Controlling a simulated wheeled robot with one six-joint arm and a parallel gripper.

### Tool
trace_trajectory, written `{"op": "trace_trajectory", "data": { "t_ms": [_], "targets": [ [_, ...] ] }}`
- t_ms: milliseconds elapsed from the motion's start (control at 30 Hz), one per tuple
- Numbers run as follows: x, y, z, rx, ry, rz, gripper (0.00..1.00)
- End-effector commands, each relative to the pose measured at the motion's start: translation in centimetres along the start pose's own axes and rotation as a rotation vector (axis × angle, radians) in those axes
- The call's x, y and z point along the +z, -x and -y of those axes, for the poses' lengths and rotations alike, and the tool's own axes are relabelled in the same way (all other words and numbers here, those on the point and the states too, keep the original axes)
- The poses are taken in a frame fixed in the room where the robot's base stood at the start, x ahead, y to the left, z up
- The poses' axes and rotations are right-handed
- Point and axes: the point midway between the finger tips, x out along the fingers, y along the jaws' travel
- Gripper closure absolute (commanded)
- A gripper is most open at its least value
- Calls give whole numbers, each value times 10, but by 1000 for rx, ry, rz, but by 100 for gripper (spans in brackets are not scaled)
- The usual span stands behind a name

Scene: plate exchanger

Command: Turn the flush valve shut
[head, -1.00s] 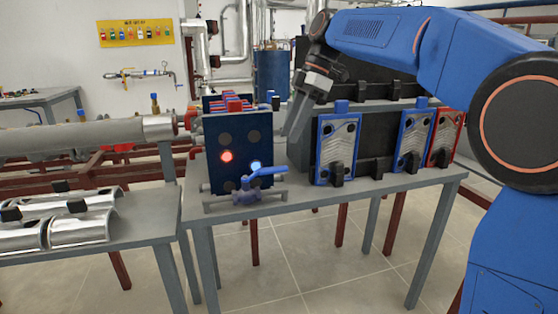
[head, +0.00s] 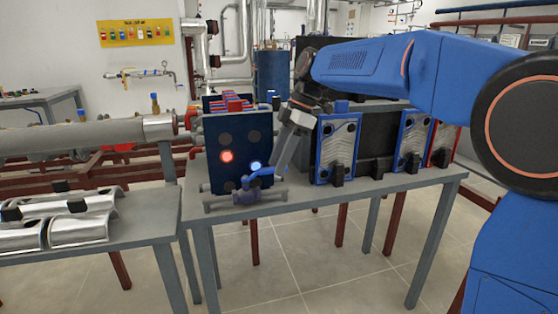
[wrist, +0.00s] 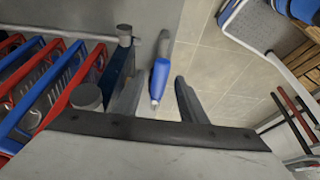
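The flush valve (head: 246,196) sits on a grey pipe at the front of the plate exchanger (head: 238,150), near the table's front edge. Its blue lever handle (head: 262,172) points to the right and slightly up in the head view. My gripper (head: 281,166) points down at the handle's free end and partly hides it. In the wrist view my gripper (wrist: 158,100) is open, one finger on each side of the blue handle (wrist: 160,76). Gaps show on both sides of the handle. I cannot tell whether the handle is at fingertip depth.
Red and blue plates (wrist: 50,85) stand close to the left finger in the wrist view. A blue-framed plate (head: 338,148) stands on the table (head: 400,183) just right of my gripper. Open floor (head: 300,250) lies in front of the table.

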Motion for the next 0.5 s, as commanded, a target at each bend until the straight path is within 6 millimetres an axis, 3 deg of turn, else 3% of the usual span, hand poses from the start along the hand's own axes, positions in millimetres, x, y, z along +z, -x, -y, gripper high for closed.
{"op": "trace_trajectory", "data": {
  "t_ms": [33, 167, 500],
  "targets": [
    [0, 0, 0, 0, 0, 0, 71],
    [0, 0, 0, 0, 0, 0, 100],
    [0, 1, 3, 11, -25, 0, 100]
  ]
}}
